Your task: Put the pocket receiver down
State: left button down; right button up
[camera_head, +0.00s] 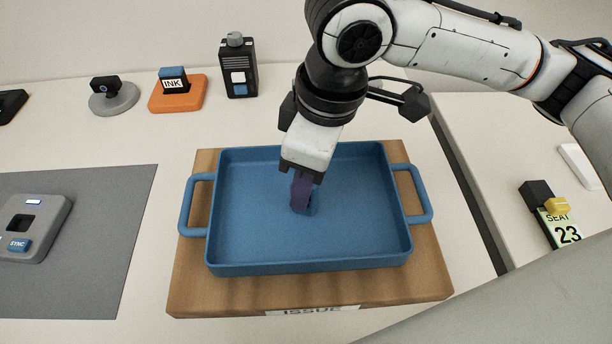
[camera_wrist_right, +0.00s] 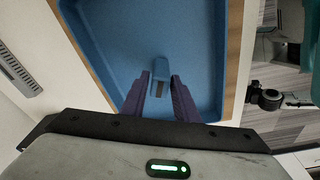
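The pocket receiver (camera_head: 311,209), which I take to be the small blue piece at my fingertips, is low inside the blue tray (camera_head: 240,265), near its middle. Its blue body and greyish near end show in the right wrist view (camera_wrist_right: 161,70). My right gripper (camera_head: 302,192) points down into the tray, its purple fingers on either side of the piece. My left gripper is not in view.
The tray stands on a wooden board (camera_head: 200,295) marked ISSUE. Left is a grey mat (camera_head: 100,290) with a SYNC device (camera_head: 38,230). Behind stand an orange INK stand (camera_head: 178,95), a round camera stand (camera_head: 113,98) and a black device (camera_head: 239,70). A SEAT 23 tag (camera_head: 565,232) is right.

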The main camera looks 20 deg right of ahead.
jog(key=shift+o, duration=0.9)
jog(key=shift+r, duration=0.25)
notch_tip(320, 180, up, 12)
jog(key=s+d+p, duration=0.1)
jog(key=shift+d+p, duration=0.2)
jog(key=shift+p, duration=0.2)
jog(key=shift+s+f, duration=0.15)
